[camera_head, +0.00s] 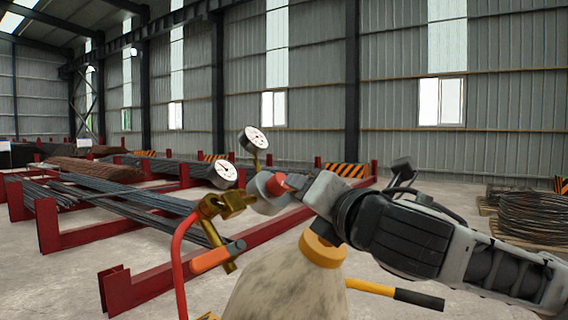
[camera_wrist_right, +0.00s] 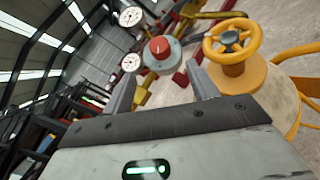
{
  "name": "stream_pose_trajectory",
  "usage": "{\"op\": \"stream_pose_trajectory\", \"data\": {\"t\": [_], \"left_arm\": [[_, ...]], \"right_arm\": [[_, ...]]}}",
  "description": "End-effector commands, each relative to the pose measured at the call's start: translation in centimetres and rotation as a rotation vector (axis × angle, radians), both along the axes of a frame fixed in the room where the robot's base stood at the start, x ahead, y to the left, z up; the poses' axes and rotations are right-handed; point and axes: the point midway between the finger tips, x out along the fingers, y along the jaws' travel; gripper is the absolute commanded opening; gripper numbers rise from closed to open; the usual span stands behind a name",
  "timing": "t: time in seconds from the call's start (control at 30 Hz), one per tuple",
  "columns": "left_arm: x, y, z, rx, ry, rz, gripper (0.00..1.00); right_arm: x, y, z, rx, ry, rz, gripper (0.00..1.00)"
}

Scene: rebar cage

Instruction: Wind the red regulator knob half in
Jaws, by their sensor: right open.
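The red regulator knob (camera_wrist_right: 160,48) sits on a round grey regulator body (camera_wrist_right: 160,64) in the right wrist view, just beyond and between my fingertips. My right gripper (camera_wrist_right: 160,76) is open, with one finger on each side of the knob's line and a gap in front of it. In the head view the red knob (camera_head: 276,184) shows at the tip of my right gripper (camera_head: 290,181), partly covered by it. Whether a finger touches it cannot be told. My left gripper is in neither view.
Two white dial gauges (camera_head: 254,139) stand above the brass fitting (camera_head: 228,204). A yellow handwheel (camera_wrist_right: 232,40) tops the cylinder (camera_head: 290,292) close to the right finger. A red hose (camera_head: 177,262) and orange lever (camera_head: 210,257) lie left. Red racks with rebar (camera_head: 130,200) stand behind.

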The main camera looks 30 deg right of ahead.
Motion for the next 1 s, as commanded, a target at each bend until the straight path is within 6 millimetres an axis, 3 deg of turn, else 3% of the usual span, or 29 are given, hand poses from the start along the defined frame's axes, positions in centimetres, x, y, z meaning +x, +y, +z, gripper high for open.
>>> {"op": "stream_pose_trajectory", "data": {"t": [0.03, 0.2, 0.6, 0.8, 1.0], "left_arm": [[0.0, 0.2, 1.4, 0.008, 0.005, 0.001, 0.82], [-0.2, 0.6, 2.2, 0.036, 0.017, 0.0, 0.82], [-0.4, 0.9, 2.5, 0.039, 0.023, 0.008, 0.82], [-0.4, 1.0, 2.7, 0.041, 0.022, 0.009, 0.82], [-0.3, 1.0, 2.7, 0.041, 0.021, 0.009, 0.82]], "right_arm": [[0.3, -0.1, 0.8, -0.003, 0.008, 0.001, 0.59], [1.2, -0.1, 0.2, -0.006, 0.014, 0.017, 0.59], [9.2, -1.7, 0.0, -0.004, 0.006, 0.015, 0.59], [10.9, -2.0, -0.1, -0.007, 0.005, 0.017, 0.59], [11.2, -2.1, -0.2, -0.008, 0.005, 0.017, 0.59]]}}
